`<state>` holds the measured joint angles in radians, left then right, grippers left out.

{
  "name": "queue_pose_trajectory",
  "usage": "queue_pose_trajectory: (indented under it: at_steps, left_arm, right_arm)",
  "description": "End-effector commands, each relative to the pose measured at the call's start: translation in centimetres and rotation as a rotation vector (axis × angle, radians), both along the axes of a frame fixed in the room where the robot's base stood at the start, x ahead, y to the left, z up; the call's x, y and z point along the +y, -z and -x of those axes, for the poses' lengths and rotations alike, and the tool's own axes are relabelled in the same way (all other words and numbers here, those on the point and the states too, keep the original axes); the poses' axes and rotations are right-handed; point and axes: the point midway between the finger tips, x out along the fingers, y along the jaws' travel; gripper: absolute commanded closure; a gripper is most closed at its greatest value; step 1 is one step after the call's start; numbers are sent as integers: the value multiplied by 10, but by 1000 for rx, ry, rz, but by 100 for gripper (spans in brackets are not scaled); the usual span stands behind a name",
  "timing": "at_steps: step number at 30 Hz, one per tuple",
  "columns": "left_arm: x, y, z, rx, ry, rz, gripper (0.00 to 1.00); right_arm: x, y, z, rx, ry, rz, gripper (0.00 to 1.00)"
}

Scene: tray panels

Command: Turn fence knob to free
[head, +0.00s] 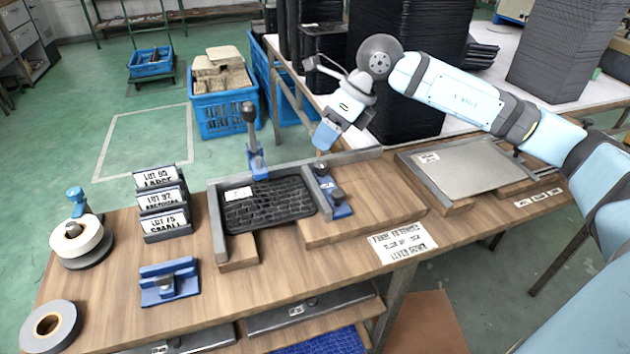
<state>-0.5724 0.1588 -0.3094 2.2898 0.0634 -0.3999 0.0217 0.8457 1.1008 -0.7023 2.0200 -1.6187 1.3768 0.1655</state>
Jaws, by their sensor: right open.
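A black tray panel (268,203) lies in a fixture on the wooden bench, with a metal fence along its left and back. At its right edge is a blue clamp-like piece (340,210) with dark knobs (336,194); this looks like the fence knob, but its setting is too small to tell. A blue upright lever with a dark ball top (250,118) stands at the tray's back edge. My right gripper (324,138) is open and empty, pointing down above and behind the knobs, apart from them. My left gripper is not in view.
A grey plate (470,167) lies in a second fixture at right. The wood right of the knobs (385,195) is clear.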

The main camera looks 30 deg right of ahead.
Motion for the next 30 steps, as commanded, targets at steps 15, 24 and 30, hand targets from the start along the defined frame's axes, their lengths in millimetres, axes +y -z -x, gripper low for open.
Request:
queue_pose_trajectory:
  at_steps: [15, 24, 30]
  left_arm:
    - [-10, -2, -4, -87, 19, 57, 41]
    - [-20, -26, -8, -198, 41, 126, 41]
    - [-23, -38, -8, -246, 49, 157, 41]
  right_arm:
    - [-49, 31, -18, -54, 88, 232, 54]
    - [-36, 89, -38, -55, 89, 229, 54]
    - [-31, 112, -47, -55, 89, 230, 54]
